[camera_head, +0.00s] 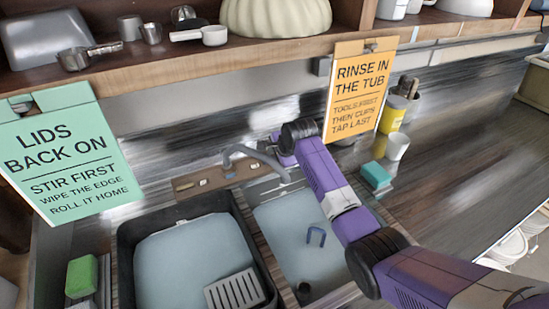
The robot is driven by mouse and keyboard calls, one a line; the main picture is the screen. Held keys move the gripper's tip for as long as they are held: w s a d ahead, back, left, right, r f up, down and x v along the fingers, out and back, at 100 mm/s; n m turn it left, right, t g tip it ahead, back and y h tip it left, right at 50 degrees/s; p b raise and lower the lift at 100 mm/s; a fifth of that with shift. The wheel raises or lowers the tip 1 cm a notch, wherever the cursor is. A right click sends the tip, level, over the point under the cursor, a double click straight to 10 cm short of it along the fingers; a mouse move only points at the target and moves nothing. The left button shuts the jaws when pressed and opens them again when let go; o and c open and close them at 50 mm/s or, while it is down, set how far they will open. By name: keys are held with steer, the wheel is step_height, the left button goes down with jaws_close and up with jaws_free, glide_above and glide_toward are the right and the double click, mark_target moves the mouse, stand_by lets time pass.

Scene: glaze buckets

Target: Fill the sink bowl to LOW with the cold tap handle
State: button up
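The sink bowl (283,222) is the right-hand basin, with a pale blue inside; I cannot tell whether that is water, and I make out no LOW mark. A grey curved spout (240,151) rises behind it and reaches over its back edge. A wooden strip (213,180) at the spout's foot carries small pale and dark fittings; I cannot tell which is the cold tap handle. My purple arm crosses the bowl's right side and bends near the spout. My gripper's fingers do not show.
A dark tub (126,262) with a pale blue inside and a grey slotted rack (234,291) stands to the left. A teal sponge (376,175) and white cup (397,146) stand right. Two signs hang from the shelf above.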

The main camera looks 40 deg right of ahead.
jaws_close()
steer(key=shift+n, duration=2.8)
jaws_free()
